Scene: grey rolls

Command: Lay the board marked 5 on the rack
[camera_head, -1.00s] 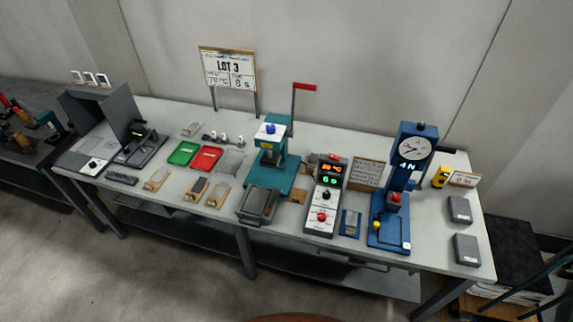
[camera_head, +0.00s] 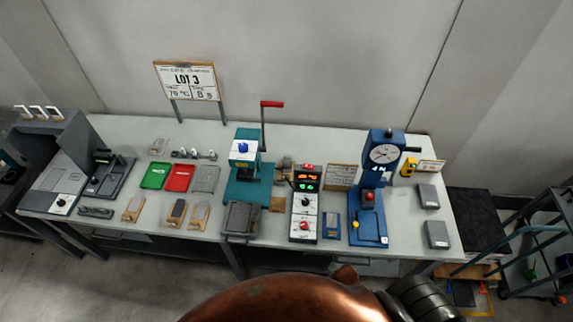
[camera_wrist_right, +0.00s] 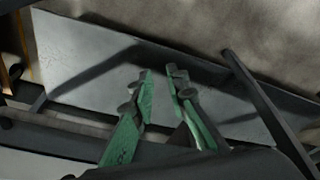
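Several small tan boards lie near the bench's front edge in the head view: one with a grey top (camera_head: 133,208), one with a dark top (camera_head: 176,212), and another grey-topped one (camera_head: 200,215). No number 5 is legible on any of them. I cannot tell which thing is the rack. My right gripper (camera_wrist_right: 160,82) shows in the right wrist view with its green fingers apart and nothing between them. It is away from the boards. My left gripper is not in view.
The long grey bench (camera_head: 290,139) carries a green tray (camera_head: 156,176), a red tray (camera_head: 178,178), a teal press (camera_head: 246,185), a control box (camera_head: 304,215) and a blue dial press (camera_head: 371,190). A trolley (camera_head: 540,230) stands at the right.

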